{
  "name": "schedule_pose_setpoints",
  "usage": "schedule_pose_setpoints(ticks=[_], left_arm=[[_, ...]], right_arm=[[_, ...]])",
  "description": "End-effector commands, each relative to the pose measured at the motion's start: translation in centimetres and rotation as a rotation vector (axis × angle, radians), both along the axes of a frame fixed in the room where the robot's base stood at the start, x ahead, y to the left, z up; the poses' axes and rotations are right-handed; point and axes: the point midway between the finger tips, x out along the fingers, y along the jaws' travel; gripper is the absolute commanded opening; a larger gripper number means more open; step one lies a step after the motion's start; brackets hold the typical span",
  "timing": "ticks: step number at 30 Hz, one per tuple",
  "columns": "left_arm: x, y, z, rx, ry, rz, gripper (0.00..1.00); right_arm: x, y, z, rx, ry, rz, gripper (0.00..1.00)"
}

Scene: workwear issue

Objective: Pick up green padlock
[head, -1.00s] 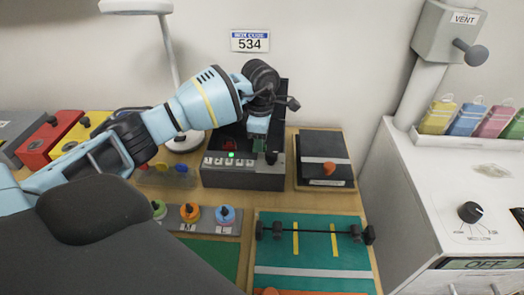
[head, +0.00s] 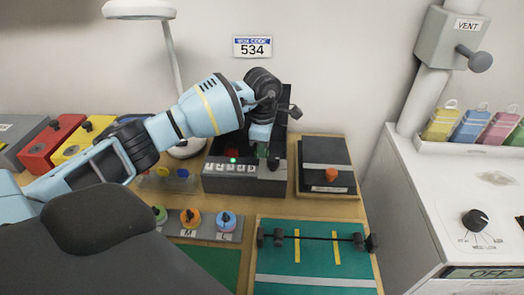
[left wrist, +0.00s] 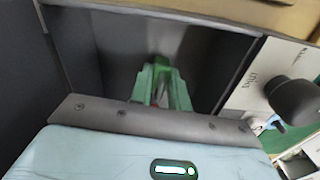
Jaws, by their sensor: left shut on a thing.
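My left gripper (head: 268,158) points down into the black box with a row of buttons (head: 230,185) at the back of the table. It is shut on a small green thing, which looks like the green padlock (left wrist: 162,65). In the left wrist view the padlock shows just beyond the pale green fingertips (left wrist: 163,82), against the dark inside of the box. The fingers and the box wall hide most of it. A red thing (head: 229,150) shows in the box, left of the gripper. My right gripper is not in view.
A black case with an orange knob (head: 330,174) lies right of the box. A green mat (head: 300,262) with a dark bar across it is in front. Coloured knobs on a grey strip (head: 205,236) are left of it. A lamp (head: 140,9) stands behind my left arm.

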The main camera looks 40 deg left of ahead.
Motion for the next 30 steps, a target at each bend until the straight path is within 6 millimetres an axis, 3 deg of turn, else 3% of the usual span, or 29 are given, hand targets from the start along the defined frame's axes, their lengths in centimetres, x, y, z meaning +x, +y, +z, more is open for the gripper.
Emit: schedule_pose_setpoints(ticks=[8,30], left_arm=[[0.1,0.0,2.6,0.000,-0.005,0.000,0.00],[0.0,0.0,15.3,0.000,-0.004,0.000,0.00]], right_arm=[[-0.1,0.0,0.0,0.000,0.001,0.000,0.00],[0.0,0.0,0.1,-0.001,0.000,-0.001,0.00]])
